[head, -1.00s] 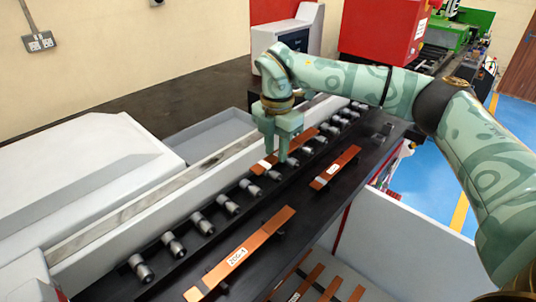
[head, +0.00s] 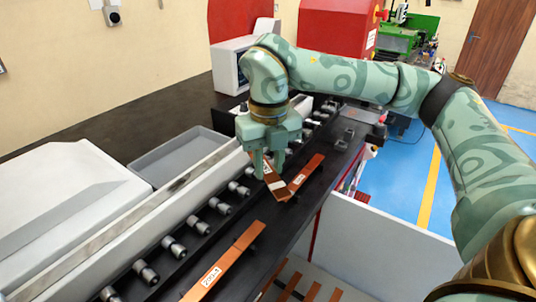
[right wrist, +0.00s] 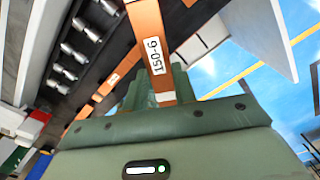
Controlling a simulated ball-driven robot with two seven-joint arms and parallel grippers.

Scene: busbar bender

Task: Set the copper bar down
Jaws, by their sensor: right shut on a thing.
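My right gripper (head: 268,163) is shut on a copper bar (head: 271,180) above the black bed (head: 283,222). Its near end shows below the fingers and has a pale band; the rest is hidden by the gripper. In the right wrist view, a copper bar (right wrist: 144,22) labelled 150-6 runs down to between the fingers (right wrist: 150,90). In the head view the held bar's end overlaps a shorter labelled copper bar (head: 307,173) on the bed; I cannot tell whether they touch. My left gripper is not in view.
A row of grey rollers (head: 200,226) runs along the bed's left side. A longer labelled copper bar (head: 238,248) lies nearer on the bed. More copper strips (head: 312,291) lie lower down. A grey tray (head: 181,157) stands behind the pale rail.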

